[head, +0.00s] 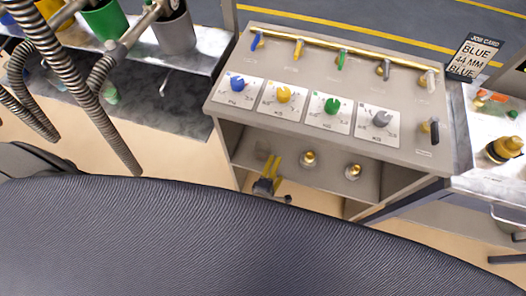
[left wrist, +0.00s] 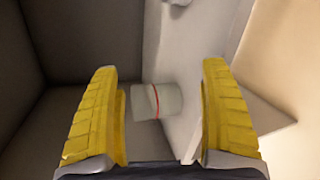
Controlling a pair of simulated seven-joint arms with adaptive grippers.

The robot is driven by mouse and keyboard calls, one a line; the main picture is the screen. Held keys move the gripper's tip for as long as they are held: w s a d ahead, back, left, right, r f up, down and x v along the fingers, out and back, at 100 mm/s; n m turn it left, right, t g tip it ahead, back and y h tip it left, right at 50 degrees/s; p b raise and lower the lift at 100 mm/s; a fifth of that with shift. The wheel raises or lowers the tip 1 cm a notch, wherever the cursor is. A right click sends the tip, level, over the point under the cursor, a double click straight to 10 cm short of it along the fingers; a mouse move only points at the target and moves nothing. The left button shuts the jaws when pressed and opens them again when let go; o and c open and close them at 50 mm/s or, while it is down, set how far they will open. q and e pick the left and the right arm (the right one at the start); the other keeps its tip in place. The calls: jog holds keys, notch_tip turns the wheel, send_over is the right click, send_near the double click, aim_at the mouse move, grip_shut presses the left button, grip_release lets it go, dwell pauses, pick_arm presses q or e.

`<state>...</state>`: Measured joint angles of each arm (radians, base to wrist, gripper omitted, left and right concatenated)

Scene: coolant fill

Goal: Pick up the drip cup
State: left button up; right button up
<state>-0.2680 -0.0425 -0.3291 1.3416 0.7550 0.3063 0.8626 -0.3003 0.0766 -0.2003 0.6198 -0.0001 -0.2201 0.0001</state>
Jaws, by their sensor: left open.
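The drip cup is a small pale, translucent cup with a red line around it. In the left wrist view the drip cup (left wrist: 170,101) lies in the picture between my yellow fingers, with a gap on both sides. My left gripper (left wrist: 160,75) is open and points into the recess. In the head view my left gripper (head: 271,164) reaches into the open bay under the console, at its left part. A dim greyish shape (head: 262,149) just beyond the fingers is probably the cup, partly hidden. My right gripper is not in view.
Two brass nozzles (head: 309,158) (head: 353,171) stand on the bay shelf, right of my left gripper. The console (head: 231,108) above has knobs and levers. Hoses (head: 95,85) hang at left. A job card (head: 476,57) reads BLUE, 44 MM, BLUE.

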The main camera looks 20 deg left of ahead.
aim_at(265, 156)
pick_arm(q)
jog(key=r+n+y, duration=0.1)
jog(key=n, duration=0.2)
jog(key=w+a+r+n+y, duration=0.1)
jog(key=n, duration=0.2)
jog(key=w+n+t+y, duration=0.1)
jog(key=n, duration=0.2)
jog(key=shift+w+a+r+y, duration=0.25)
jog(key=shift+r+y, duration=0.05)
jog(key=shift+r, duration=0.1)
jog(key=n+y, duration=0.1)
jog(key=n, duration=0.2)
jog(key=a+n+g+y, duration=0.1)
jog(key=n, duration=0.2)
jog(key=a+n+y, duration=0.1)
jog(key=n, duration=0.2)
jog(key=shift+s+a+f+n+g+y, duration=0.1)
jog(key=shift+s+f+n+g+y, duration=0.05)
jog(key=shift+f+n+g+y, duration=0.2)
jog(key=n, duration=0.1)
jog(key=f+n+g+y, duration=0.1)
jog(key=s+n, duration=0.1)
jog(key=shift+a+f+n+g, duration=0.15)
jog(key=shift+a+n+g, duration=0.2)
jog(key=shift+w+a+f+y, duration=0.25)
jog(key=shift+w, duration=0.15)
jog(key=shift+x, duration=3.2)
jog(key=c, duration=1.3)
